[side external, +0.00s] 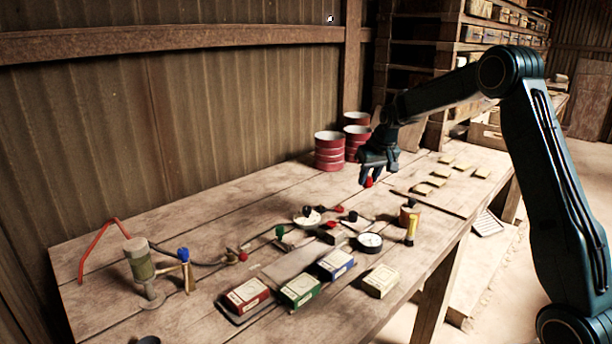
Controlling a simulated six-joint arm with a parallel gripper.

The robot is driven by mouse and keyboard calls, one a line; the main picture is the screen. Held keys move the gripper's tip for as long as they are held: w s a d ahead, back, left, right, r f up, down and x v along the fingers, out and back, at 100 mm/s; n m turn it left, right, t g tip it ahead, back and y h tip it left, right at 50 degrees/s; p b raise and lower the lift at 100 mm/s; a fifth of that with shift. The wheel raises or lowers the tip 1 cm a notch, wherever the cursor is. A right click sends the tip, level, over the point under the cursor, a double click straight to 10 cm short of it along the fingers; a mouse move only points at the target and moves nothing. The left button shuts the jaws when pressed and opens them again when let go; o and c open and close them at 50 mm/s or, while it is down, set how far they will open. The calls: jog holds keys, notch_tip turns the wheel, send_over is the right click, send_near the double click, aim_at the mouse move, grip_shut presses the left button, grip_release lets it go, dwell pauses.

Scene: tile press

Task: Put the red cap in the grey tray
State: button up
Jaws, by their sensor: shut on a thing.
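My gripper (370,180) is over the back part of the wooden table, its fingers pointing down. It is shut on a small red thing, which looks like the red cap (369,182), showing at the fingertips. The fingers hide part of it, and I cannot tell how far it is above the table. I cannot clearly pick out the grey tray. A flat grey piece (288,266) lies mid-table behind the boxes, and a slatted grey thing (488,224) shows beyond the table's right edge.
Red (247,294), green (300,289), blue (336,263) and cream (380,280) boxes stand near the front edge. A round gauge (369,242) and small bottle (408,212) are at centre right. Red drums (329,151) stand behind. Several pale tiles (437,181) lie at right.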

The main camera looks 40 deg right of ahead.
jog(key=shift+f, duration=6.6)
jog(key=shift+f, duration=0.1)
jog(key=o, duration=0.9)
jog(key=v, duration=1.2)
